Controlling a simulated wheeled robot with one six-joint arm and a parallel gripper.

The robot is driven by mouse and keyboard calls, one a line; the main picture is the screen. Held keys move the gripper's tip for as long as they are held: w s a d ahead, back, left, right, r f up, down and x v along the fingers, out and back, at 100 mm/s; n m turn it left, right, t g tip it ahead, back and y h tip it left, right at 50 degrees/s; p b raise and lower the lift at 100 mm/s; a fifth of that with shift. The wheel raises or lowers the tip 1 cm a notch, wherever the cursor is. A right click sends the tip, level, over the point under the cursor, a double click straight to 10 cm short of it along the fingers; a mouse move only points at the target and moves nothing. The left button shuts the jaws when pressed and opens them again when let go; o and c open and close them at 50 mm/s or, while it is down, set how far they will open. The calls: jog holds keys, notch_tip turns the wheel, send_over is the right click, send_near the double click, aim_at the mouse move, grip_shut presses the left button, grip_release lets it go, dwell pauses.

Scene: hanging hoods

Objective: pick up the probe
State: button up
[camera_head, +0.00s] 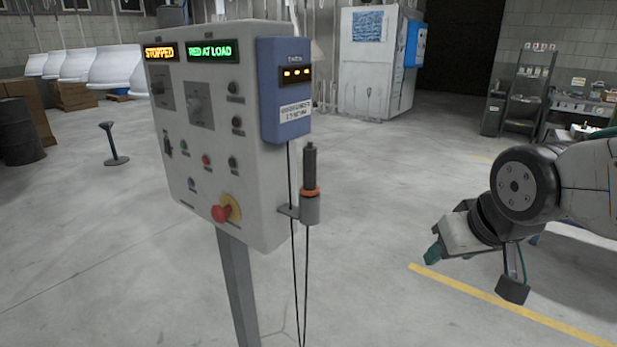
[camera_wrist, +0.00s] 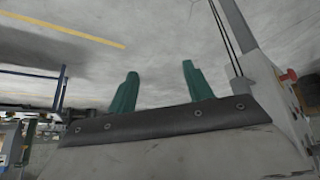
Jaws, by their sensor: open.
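The probe (camera_head: 310,166) has a dark handle and an orange ring. It stands upright in a grey holder (camera_head: 309,209) on the right side of the control box. A thin black cable runs between the blue meter (camera_head: 285,92) and the probe area, hanging in a loop below. My gripper (camera_head: 437,252) is to the right of the probe and lower, well apart from it. In the wrist view its two green fingers (camera_wrist: 158,88) are spread with nothing between them. I cannot make out the probe in the wrist view.
The grey control box (camera_head: 205,130) stands on a post (camera_head: 238,285), with a red stop button (camera_head: 220,214) on its front. Its edge also shows at the right of the wrist view (camera_wrist: 276,95). Floor between the box and my gripper is clear. A workbench (camera_head: 585,105) stands far right.

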jog(key=w+a+r+n+t+y, duration=0.1)
jog(key=w+a+n+t+y, duration=0.15)
jog(key=w+a+t, duration=0.5)
jog(key=n+t+y, duration=0.2)
jog(key=y, duration=0.4)
send_near(313, 169)
jog(key=x, duration=1.1)
jog(key=shift+w, duration=0.15)
grip_shut()
